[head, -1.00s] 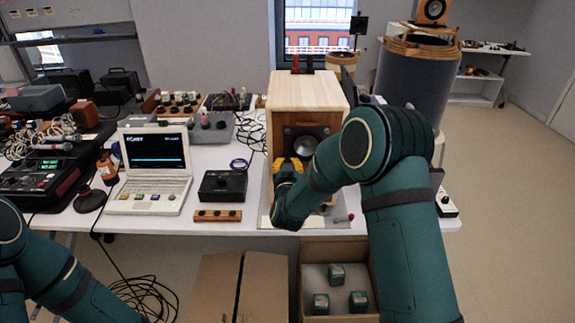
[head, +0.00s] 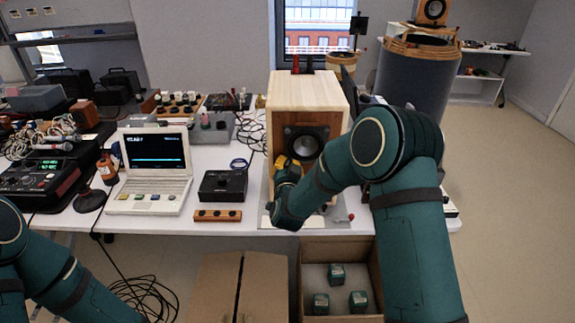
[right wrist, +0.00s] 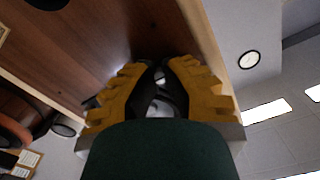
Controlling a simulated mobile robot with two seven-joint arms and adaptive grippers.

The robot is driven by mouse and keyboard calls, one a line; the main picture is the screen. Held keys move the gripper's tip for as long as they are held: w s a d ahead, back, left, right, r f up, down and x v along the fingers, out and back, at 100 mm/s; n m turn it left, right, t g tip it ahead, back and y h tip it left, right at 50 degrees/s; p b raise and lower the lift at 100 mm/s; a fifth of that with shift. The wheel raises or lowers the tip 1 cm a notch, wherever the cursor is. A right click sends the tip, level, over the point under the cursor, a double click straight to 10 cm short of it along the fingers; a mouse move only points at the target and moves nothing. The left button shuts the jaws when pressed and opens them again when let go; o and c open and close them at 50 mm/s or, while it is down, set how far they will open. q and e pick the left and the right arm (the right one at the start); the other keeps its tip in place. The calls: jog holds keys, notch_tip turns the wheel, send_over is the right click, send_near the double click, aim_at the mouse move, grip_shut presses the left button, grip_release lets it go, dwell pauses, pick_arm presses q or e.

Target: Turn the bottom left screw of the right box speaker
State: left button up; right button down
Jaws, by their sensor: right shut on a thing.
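The box speaker (head: 308,92) with a pale wooden top and dark driver stands on the table. My right gripper (head: 285,165) has yellow fingers and is at the lower left of its front. In the right wrist view my right gripper (right wrist: 158,68) points at the brown front panel (right wrist: 110,40), near a pale edge. Its fingers are shut on a small shiny thing (right wrist: 159,76) between the tips, which seems to be the screw; the fingers mostly hide it. The lower front is partly behind my right arm. My left gripper is out of view; only my left arm shows.
A white laptop (head: 154,165), a black box (head: 222,186) and an orange block with knobs (head: 217,215) stand left of the speaker. An open carton (head: 306,255) with several green cubes is below the table edge. Another speaker (head: 433,12) is at the back right.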

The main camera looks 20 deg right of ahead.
jog(key=c, duration=1)
grip_release()
jog(key=shift+s, duration=0.1)
jog(key=v, duration=1.2)
jog(key=shift+f, duration=0.1)
